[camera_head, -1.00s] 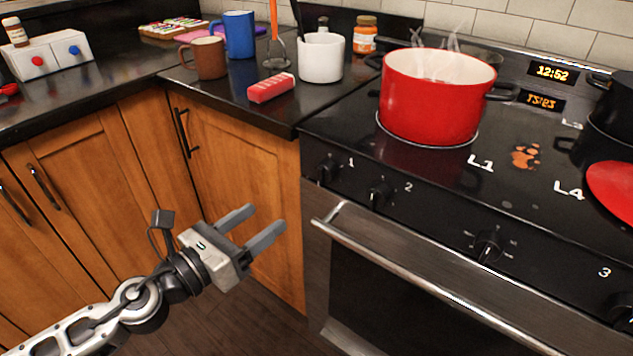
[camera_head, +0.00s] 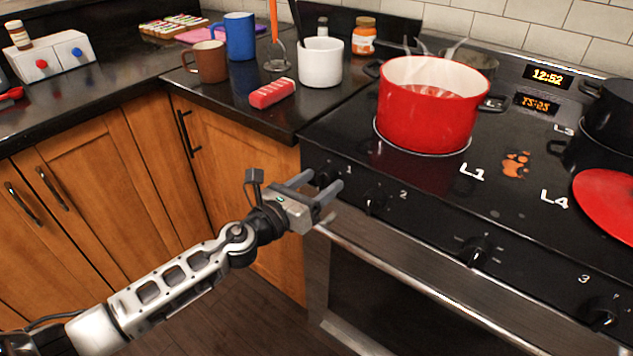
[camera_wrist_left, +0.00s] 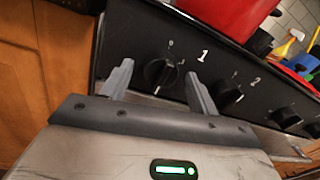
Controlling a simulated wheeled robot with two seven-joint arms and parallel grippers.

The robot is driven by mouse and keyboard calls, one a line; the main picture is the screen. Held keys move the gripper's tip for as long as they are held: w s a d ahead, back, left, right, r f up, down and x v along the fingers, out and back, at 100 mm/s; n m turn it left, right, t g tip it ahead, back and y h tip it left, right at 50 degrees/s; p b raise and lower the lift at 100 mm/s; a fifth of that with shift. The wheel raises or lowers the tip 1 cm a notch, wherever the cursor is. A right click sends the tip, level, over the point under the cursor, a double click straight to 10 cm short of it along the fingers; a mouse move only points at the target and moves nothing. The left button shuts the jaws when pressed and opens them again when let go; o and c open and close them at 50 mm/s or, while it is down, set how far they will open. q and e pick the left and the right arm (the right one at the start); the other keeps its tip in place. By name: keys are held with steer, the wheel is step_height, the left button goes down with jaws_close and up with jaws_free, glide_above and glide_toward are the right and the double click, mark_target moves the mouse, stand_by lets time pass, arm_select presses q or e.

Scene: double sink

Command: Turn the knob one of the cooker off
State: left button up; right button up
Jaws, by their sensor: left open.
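The cooker's front panel carries several black knobs. Knob one (camera_wrist_left: 161,74) is beside the white number 1 in the left wrist view, between my left gripper's fingers in the picture. In the head view knob one (camera_head: 322,178) is partly hidden by the gripper. My left gripper (camera_head: 324,184) is open and empty, its two fingers pointing at the panel near knob one. The left wrist view also shows the open fingers (camera_wrist_left: 158,85). Whether they touch the knob or panel I cannot tell. Knob two (camera_head: 374,202) is just to the right. My right gripper is not in view.
A steaming red pot (camera_head: 428,108) stands on the cooker top. The oven handle (camera_head: 420,275) runs below the knobs, close under the gripper. Further right are another knob (camera_head: 476,250) and a red lid (camera_head: 606,203). Wooden cabinets (camera_head: 245,190) stand left of the cooker.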

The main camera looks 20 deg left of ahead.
arm_select(q)
steer(key=c, duration=1)
